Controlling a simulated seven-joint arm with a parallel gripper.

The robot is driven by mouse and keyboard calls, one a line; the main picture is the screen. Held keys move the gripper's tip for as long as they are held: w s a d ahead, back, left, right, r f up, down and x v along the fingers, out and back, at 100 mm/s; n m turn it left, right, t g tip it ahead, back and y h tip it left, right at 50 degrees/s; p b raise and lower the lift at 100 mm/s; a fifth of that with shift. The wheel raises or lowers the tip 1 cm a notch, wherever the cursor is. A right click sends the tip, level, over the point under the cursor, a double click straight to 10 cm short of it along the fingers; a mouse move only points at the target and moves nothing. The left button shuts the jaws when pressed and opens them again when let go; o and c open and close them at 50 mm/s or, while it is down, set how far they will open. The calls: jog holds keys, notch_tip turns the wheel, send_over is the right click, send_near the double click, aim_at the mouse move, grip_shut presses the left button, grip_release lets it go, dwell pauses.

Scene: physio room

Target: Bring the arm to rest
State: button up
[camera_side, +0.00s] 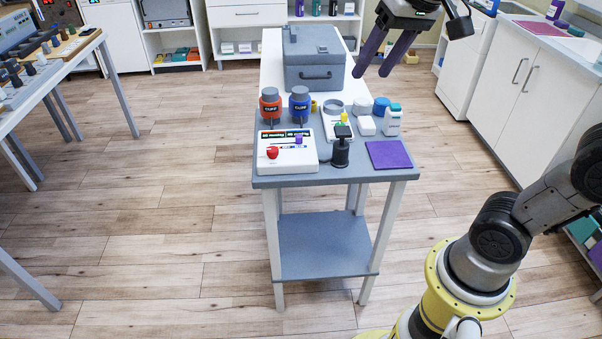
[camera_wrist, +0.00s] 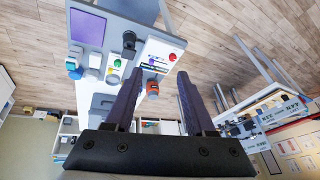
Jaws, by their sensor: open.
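My gripper (camera_side: 387,58) is at the top of the side view, raised above the right side of the work table (camera_side: 345,181). Its two purple fingers are apart with nothing between them in the side view. In the wrist view my gripper (camera_wrist: 152,90) shows both fingers spread, with the table and its items well beyond the tips. The gripper touches nothing that I can see.
The table bears a white device with a red knob (camera_side: 272,153), orange (camera_side: 270,107) and blue (camera_side: 300,105) jars, a black joystick-like part (camera_side: 341,150), a purple pad (camera_side: 389,155) and a grey case (camera_side: 314,60). Side benches stand left and right; floor between is clear.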

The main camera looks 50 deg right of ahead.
jog(key=s+a+f+n+t, duration=0.1)
jog(key=s+f+n, duration=0.4)
jog(key=s+f, duration=0.6)
jog(key=shift+s, duration=0.3)
jog(key=shift+a, duration=0.1)
